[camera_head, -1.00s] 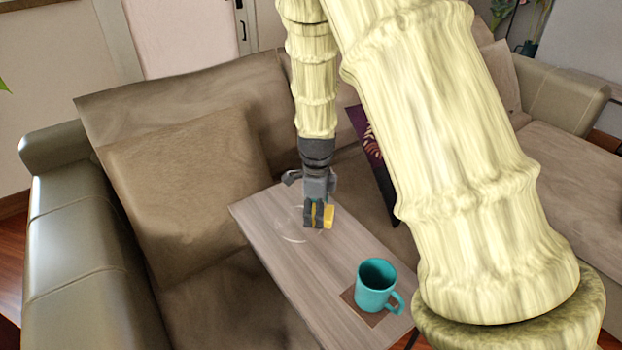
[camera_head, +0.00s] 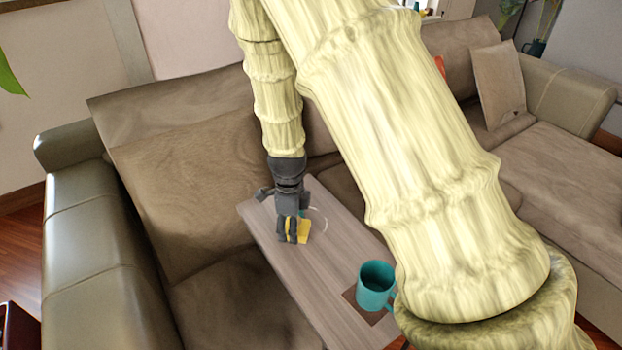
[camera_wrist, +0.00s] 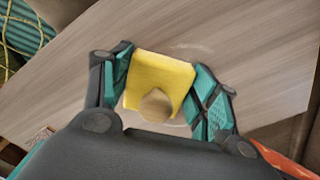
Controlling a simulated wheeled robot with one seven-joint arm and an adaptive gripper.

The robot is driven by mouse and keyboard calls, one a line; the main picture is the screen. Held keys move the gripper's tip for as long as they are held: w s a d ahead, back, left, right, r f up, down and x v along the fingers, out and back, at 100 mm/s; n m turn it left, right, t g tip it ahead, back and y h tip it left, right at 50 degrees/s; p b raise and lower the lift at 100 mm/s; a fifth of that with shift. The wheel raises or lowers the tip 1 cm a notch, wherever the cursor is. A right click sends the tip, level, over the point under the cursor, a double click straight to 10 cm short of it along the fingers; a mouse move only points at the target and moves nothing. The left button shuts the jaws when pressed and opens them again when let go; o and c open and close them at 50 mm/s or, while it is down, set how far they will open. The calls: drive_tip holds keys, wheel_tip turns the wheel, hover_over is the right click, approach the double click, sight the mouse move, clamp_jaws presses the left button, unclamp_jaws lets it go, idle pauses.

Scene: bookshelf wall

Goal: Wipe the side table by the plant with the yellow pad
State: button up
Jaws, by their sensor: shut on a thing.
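The side table (camera_head: 318,285) is a narrow wooden top in front of the sofa; its grain also fills much of the wrist view (camera_wrist: 255,70). My gripper (camera_head: 293,238) is over the far part of the table. In the wrist view my gripper (camera_wrist: 162,95) is shut on the yellow pad (camera_wrist: 162,70), which has a round tan knob. The pad (camera_head: 303,230) shows low beside the fingers, at or very near the tabletop; I cannot tell whether it touches. A faint whitish ring mark (camera_head: 320,220) shows on the table to the right of the gripper.
A teal mug (camera_head: 374,287) stands on a dark square coaster (camera_head: 352,297) at the table's near end. The sofa (camera_head: 95,235) and its brown cushions (camera_head: 195,195) border the table. The middle of the tabletop is clear.

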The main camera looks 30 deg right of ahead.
drive_tip(key=shift+s+a+r+p, duration=0.1)
drive_tip(key=shift+a+p, duration=0.25)
drive_tip(key=shift+a, duration=0.45)
drive_tip(key=shift+a+r+p, duration=0.2)
drive_tip(key=shift+r+p, duration=0.05)
drive_tip(key=shift+p, duration=0.2)
drive_tip(key=shift+r+p, duration=0.4)
drive_tip(key=shift+r, duration=0.4)
drive_tip(key=shift+r+p, duration=0.75)
drive_tip(key=shift+r, duration=0.1)
wheel_tip(320, 180, up, 4)
drive_tip(key=p, duration=0.4)
drive_tip(key=shift+r+p, duration=0.15)
drive_tip(key=shift+p, duration=0.2)
